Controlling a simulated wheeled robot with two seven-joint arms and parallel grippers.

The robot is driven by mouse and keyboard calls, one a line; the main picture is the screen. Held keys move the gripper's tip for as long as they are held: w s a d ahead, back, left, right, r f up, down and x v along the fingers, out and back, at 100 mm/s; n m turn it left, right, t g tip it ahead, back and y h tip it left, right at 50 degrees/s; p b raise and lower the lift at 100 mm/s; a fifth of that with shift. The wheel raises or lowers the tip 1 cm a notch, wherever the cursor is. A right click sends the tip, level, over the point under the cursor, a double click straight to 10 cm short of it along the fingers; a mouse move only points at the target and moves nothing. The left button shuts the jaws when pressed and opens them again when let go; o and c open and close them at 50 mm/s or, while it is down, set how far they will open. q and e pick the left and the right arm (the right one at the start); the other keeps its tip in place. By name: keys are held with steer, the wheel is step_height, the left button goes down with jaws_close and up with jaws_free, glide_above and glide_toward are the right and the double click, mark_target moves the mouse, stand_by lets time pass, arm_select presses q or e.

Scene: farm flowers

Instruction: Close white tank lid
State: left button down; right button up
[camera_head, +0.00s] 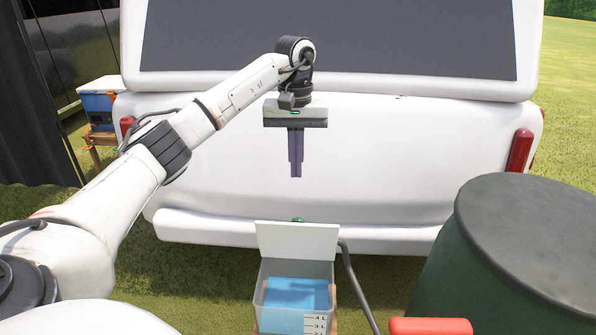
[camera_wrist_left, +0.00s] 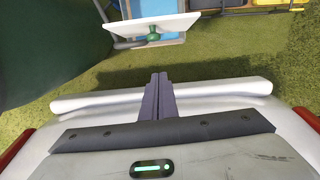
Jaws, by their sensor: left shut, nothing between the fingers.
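The white tank (camera_head: 264,307) stands at the bottom middle of the head view, with blue contents and level marks on its front. Its white lid (camera_head: 297,240) stands up open at the tank's far edge, with a green knob (camera_head: 298,220) on its far side. The lid (camera_wrist_left: 165,26) and green knob (camera_wrist_left: 153,36) also show at the top of the left wrist view. My left gripper (camera_head: 296,175) is shut and empty, pointing down above and beyond the lid, apart from it. Its fingers (camera_wrist_left: 158,78) show in the left wrist view. My right gripper is not in view.
A white vehicle (camera_head: 400,160) with a rear bumper stands behind the gripper. A large dark green barrel (camera_head: 450,265) stands right of the tank. A grey hose (camera_head: 357,285) runs beside the tank. A blue box (camera_head: 97,108) sits far left. Grass lies left of the tank.

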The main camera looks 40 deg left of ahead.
mark_target(298, 237)
arm_select(q)
step_height(298, 237, down, 8)
steer(key=s+d+b, duration=0.1)
steer(key=s+d, duration=0.2)
steer(key=shift+f+b, duration=0.15)
steer(key=shift+b, duration=0.15)
steer(key=shift+w, duration=0.15)
